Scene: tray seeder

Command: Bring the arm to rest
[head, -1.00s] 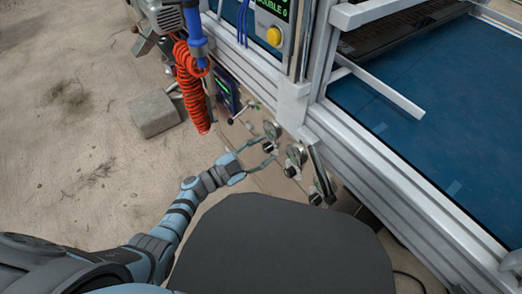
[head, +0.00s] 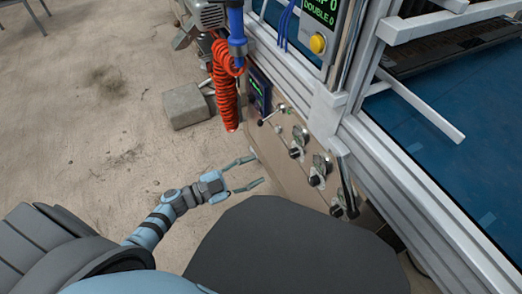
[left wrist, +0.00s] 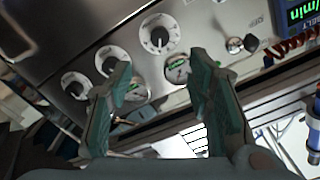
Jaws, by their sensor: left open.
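My left gripper (head: 251,173) is open and empty in the head view, low in front of the machine's control panel (head: 270,150). Its fingers point at the panel, with a gap between them and the knobs. In the left wrist view the two green fingers of my left gripper (left wrist: 163,100) stand apart with nothing between them. Beyond them the panel shows black-and-white knobs (left wrist: 158,35) and small gauges (left wrist: 178,69). My right gripper is not in view.
The seeder's metal frame (head: 400,185) and blue belt (head: 420,130) fill the right side. A coiled red hose (head: 226,90) hangs near the panel beside a grey block (head: 185,105). A display box with a yellow button (head: 318,43) is above. Open floor lies left.

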